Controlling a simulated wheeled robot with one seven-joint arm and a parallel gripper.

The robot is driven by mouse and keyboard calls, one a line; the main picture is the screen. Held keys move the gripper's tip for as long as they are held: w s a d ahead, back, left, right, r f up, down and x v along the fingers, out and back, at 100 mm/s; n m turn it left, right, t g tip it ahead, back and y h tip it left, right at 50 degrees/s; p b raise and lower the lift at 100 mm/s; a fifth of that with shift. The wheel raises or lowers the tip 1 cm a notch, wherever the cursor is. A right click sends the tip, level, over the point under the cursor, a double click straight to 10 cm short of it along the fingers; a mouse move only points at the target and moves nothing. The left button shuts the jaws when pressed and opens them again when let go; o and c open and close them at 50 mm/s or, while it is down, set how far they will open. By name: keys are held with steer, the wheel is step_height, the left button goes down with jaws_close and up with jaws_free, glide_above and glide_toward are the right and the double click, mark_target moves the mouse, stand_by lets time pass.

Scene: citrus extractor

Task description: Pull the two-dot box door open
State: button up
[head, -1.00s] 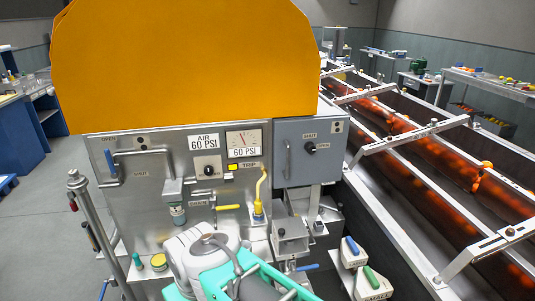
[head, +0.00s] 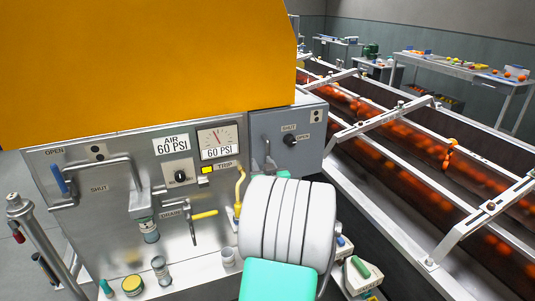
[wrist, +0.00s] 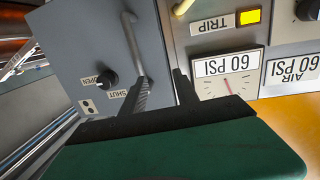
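The grey box door (head: 270,124) is at the right end of the steel panel and looks closed. It carries a plate with dots (head: 314,116), a vertical handle (head: 267,152) and a black knob (head: 291,140) between SHUT and OPEN labels. In the wrist view, which is turned over, the door (wrist: 75,45), handle (wrist: 133,45) and knob (wrist: 107,79) show again. My gripper (wrist: 161,78) is open, its fingers spread at the door's handle side. One finger overlaps the handle's end in the picture; I cannot tell whether they touch. My arm hides most of the gripper in the head view.
Left of the door are a pressure gauge (head: 217,140), a yellow TRIP light (head: 206,169) and a yellow pipe (head: 240,190). Another bent handle (head: 65,185) is at far left. Rails and a conveyor of oranges (head: 400,140) run along the right.

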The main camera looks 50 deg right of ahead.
mark_target(268, 150)
steer(key=shift+m+h, duration=0.4)
steer(key=shift+h, duration=0.3)
steer(key=w+d, duration=0.1)
steer(key=d, duration=0.1)
steer(key=w+d+p, duration=0.1)
steer(key=d, duration=0.2)
steer(key=w+d+p, duration=0.1)
steer(key=d, duration=0.1)
steer(key=shift+w+d+r, duration=0.25)
steer(key=shift+w+d, duration=0.05)
steer(key=shift+c, duration=0.6)
jaws_close()
